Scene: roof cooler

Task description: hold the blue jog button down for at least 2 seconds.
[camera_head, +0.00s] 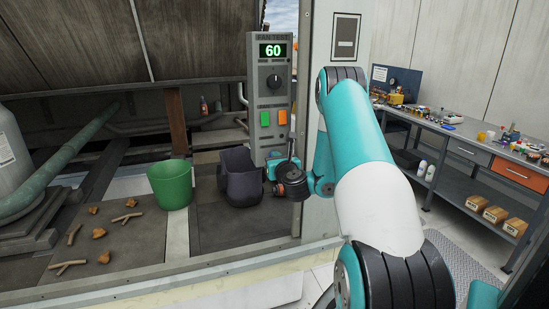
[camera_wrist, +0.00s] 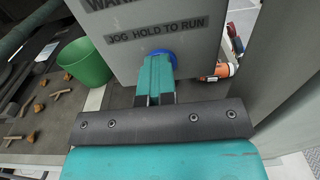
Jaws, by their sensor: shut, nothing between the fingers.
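The blue jog button (camera_wrist: 164,51) is on the grey panel face in the wrist view, under the label "JOG HOLD TO RUN". My gripper (camera_wrist: 158,63) is shut and empty, its teal fingertips in front of the button and covering most of it. A blue rim shows above and beside the tips. The tips appear at or very near the button; whether it is pressed in cannot be told. In the head view the fan test panel (camera_head: 259,100) stands upright with a display reading 60. My wrist is low at its front, and the button is hidden there.
A dark bin (camera_head: 240,183) and a green bucket (camera_head: 171,186) stand left of the panel. Wood scraps lie on the floor at left. An orange-and-white connector (camera_wrist: 222,71) is close right of my fingers. A workbench (camera_head: 455,130) stands at far right.

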